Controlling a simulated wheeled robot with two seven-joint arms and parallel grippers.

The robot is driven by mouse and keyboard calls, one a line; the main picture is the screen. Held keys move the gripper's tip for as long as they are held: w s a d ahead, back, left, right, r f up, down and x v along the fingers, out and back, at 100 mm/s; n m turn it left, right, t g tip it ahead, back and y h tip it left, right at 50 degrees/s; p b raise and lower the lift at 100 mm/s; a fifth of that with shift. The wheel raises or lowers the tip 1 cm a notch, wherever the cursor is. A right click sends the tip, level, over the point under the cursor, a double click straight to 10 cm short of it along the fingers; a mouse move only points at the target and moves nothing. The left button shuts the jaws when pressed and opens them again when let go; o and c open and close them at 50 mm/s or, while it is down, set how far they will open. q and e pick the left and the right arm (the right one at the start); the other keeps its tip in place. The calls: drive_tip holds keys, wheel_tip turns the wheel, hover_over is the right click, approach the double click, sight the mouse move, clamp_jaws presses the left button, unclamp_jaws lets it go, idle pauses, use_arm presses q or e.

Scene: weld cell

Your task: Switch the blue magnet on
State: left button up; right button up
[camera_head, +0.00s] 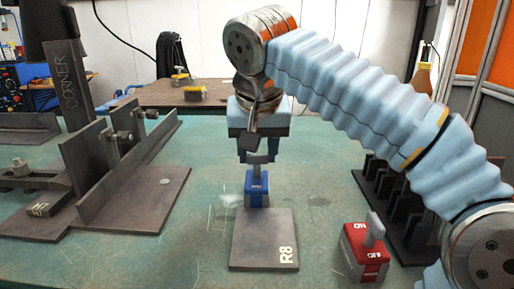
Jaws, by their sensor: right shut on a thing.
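The blue magnet (257,189) stands upright at the back edge of a flat steel plate marked R8 (264,240), near the middle of the table. A grey knob (257,158) shows on top of it. My right gripper (256,151) reaches down from above, over the blue magnet, and is shut on the knob. Its fingers are partly hidden behind the knob and wrist parts. I cannot read the knob's switch position. My left gripper is not in view.
A red magnet (366,252) with a grey handle stands at the front right. A black rack (393,205) is behind it, under my right arm. Steel angle fixtures (104,175) fill the left side. The green table (205,235) is clear around the plate.

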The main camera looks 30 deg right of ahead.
drive_tip(key=n+y, duration=0.1)
drive_tip(key=n, duration=0.1)
drive_tip(key=n+y+p, duration=0.1)
drive_tip(key=n, duration=0.2)
drive_tip(key=shift+d+r+t, duration=0.15)
drive_tip(key=shift+t, duration=0.15)
drive_tip(key=n+y+p, duration=0.1)
drive_tip(key=n, duration=0.2)
drive_tip(key=shift+d+n+p, duration=0.1)
drive_tip(key=shift+n+p, duration=0.2)
drive_tip(key=shift+p, duration=0.1)
drive_tip(key=n+y+p, duration=0.1)
drive_tip(key=n, duration=0.1)
drive_tip(key=n+g+y+p, duration=0.1)
drive_tip(key=n, duration=0.2)
drive_tip(key=shift+d, duration=0.1)
drive_tip(key=shift+w+n+g+y+p, duration=0.1)
drive_tip(key=shift+n+g+y+p, duration=0.25)
drive_tip(key=shift+n, duration=0.5)
drive_tip(key=shift+n+g+y+p, duration=0.2)
drive_tip(key=shift+n+p, duration=0.25)
drive_tip(key=shift+n, duration=0.4)
drive_tip(key=o, duration=1.1)
drive_tip(key=shift+c, duration=0.2)
